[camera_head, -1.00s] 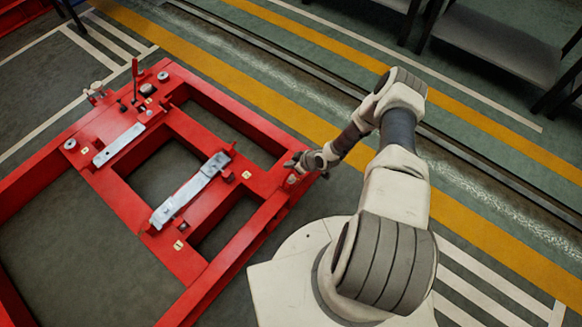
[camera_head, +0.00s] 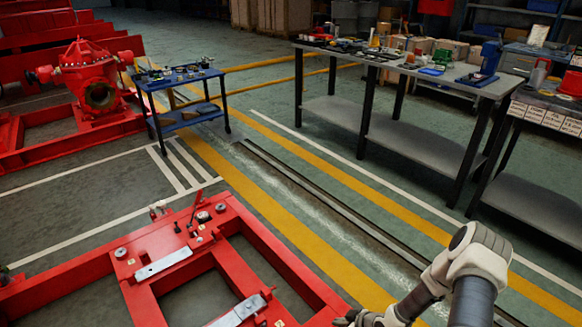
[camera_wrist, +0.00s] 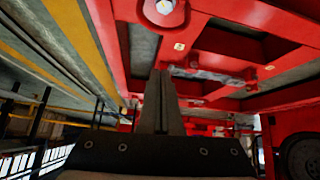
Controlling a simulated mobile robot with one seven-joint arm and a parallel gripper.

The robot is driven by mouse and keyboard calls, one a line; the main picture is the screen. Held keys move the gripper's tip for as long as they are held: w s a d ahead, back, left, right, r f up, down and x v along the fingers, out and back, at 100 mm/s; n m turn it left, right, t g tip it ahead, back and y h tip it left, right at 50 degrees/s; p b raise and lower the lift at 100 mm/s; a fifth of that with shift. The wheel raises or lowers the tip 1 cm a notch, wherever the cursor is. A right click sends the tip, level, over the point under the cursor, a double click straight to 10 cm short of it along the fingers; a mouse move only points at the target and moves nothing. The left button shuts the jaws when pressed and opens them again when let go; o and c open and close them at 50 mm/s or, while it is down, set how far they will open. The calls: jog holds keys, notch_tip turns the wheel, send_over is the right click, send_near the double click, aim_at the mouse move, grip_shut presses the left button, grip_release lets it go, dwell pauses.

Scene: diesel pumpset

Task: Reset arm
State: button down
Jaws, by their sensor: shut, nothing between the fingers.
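My arm (camera_head: 468,262) rises at the lower right of the head view, bent at a grey-banded joint. Its end with my gripper (camera_head: 345,318) is at the bottom edge, beside the right corner of the red base frame (camera_head: 290,268), and is partly cut off. In the wrist view my gripper (camera_wrist: 158,75) shows its two fingers closed together with nothing between them. The red frame (camera_wrist: 105,30) fills the upper right there, with a round bolt-like fitting (camera_wrist: 163,12) near the fingers. I cannot tell whether the fingers touch the frame.
A blue cart (camera_head: 178,112) with small parts stands at the back left, near a red pump (camera_head: 95,80). A long grey workbench (camera_head: 400,62) carries tools and parts. Another bench (camera_head: 550,105) stands at the right. The floor with yellow lines (camera_head: 262,220) between is clear.

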jog(key=w+d+r+h, duration=0.2)
jog(key=d+r, duration=0.1)
jog(key=r, duration=0.5)
jog(key=w+d+r+m+g+h, duration=0.1)
jog(key=w+d+r, duration=0.1)
jog(key=r, duration=0.6)
jog(key=w+d+r+h, duration=0.2)
jog(key=d+r, duration=0.1)
jog(key=r, duration=0.5)
jog(key=s+a+r+m+h, duration=0.1)
jog(key=s+r, duration=0.1)
jog(key=r, duration=0.7)
jog(key=s+a+r+m+h, duration=0.1)
jog(key=s+r+m, duration=0.1)
jog(key=r, duration=0.7)
jog(key=s+a+r+m+y, duration=0.1)
jog(key=s+a+r+m, duration=0.1)
jog(key=s+a+r, duration=0.45)
jog(key=s+a+r+m, duration=0.1)
jog(key=s+r, duration=0.3)
jog(key=s, duration=0.5)
jog(key=s+a+r+m+y, duration=0.1)
jog(key=s+a+r+m, duration=0.1)
jog(key=s+a+r, duration=0.45)
jog(key=s+d+r+p, duration=0.1)
jog(key=d+r+p, duration=0.2)
jog(key=r+p, duration=1.6)
jog(key=shift+r+t+p, duration=0.3)
jog(key=shift+r+p, duration=0.1)
jog(key=shift+p, duration=0.55)
